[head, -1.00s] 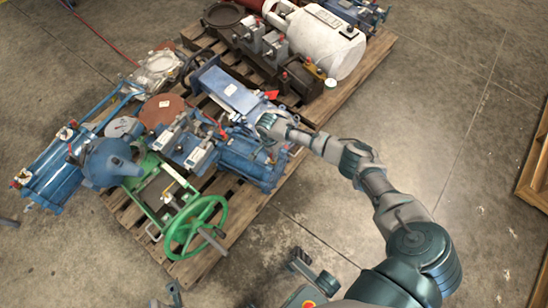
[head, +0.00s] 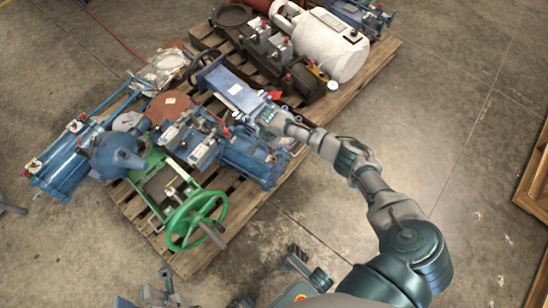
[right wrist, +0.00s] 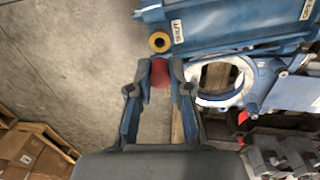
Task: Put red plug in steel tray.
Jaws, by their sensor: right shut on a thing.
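The red plug (right wrist: 160,74) is between the two fingers of my right gripper (right wrist: 160,64) in the right wrist view, and the gripper is shut on it. In the head view my right gripper (head: 264,116) is over the near pallet, beside a blue valve body. The plug is hidden there. My left gripper (head: 150,290) shows only partly at the bottom edge of the head view, and its jaws are unclear. I cannot make out a steel tray in either view.
The pallet (head: 243,200) carries blue valves and a green handwheel (head: 197,219).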

